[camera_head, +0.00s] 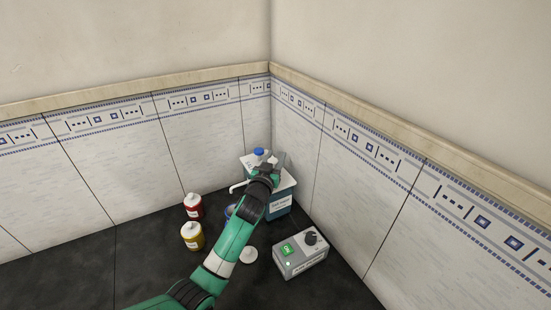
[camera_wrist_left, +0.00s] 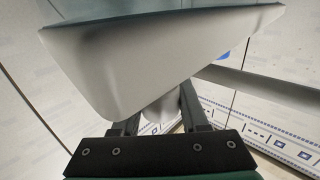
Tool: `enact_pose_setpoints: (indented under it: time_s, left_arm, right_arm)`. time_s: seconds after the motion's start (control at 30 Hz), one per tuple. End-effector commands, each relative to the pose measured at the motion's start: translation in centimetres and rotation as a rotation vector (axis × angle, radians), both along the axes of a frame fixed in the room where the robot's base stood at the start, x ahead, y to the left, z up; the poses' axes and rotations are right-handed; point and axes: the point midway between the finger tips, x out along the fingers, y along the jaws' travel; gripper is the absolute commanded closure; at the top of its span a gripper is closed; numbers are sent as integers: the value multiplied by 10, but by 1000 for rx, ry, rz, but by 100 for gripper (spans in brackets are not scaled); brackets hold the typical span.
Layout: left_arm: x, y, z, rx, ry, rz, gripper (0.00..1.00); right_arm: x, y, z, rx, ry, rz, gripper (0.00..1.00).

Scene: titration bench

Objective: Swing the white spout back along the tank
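The tank (camera_head: 278,207) is a teal-blue box with a white top, a blue cap (camera_head: 259,152) and a white label, standing near the wall corner. The white spout (camera_head: 237,186) sticks out to the left at the tank's top, its outer end bent down. My left gripper (camera_head: 265,170) is over the tank top and hides part of it. In the left wrist view, a large white shape covers the fingertips of the left gripper (camera_wrist_left: 160,112). The visible finger parts stand apart, but whether they touch anything is hidden. A pale bar (camera_wrist_left: 268,84) runs to the right there; I cannot tell whether it is the spout. My right gripper is not in view.
A red bottle (camera_head: 193,207) and a yellow bottle (camera_head: 192,237) stand left of my arm. A grey control box (camera_head: 300,254) with a green display and black knob is at the front right. A white disc (camera_head: 249,255) lies beside my arm. Tiled walls close in behind.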

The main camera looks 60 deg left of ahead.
Motion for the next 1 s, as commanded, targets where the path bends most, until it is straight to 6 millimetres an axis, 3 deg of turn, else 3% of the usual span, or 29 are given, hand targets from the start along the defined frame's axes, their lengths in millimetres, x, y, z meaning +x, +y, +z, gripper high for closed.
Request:
enact_pose_setpoints:
  time_s: [0.03,0.2,1.0]
  left_arm:
    - [0,0,0,0,0,0,71]
    - [0,0,0,0,0,0,100]
    - [0,0,0,0,0,0,100]
  right_arm:
    - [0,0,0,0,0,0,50]
    - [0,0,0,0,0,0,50]
    - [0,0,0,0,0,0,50]
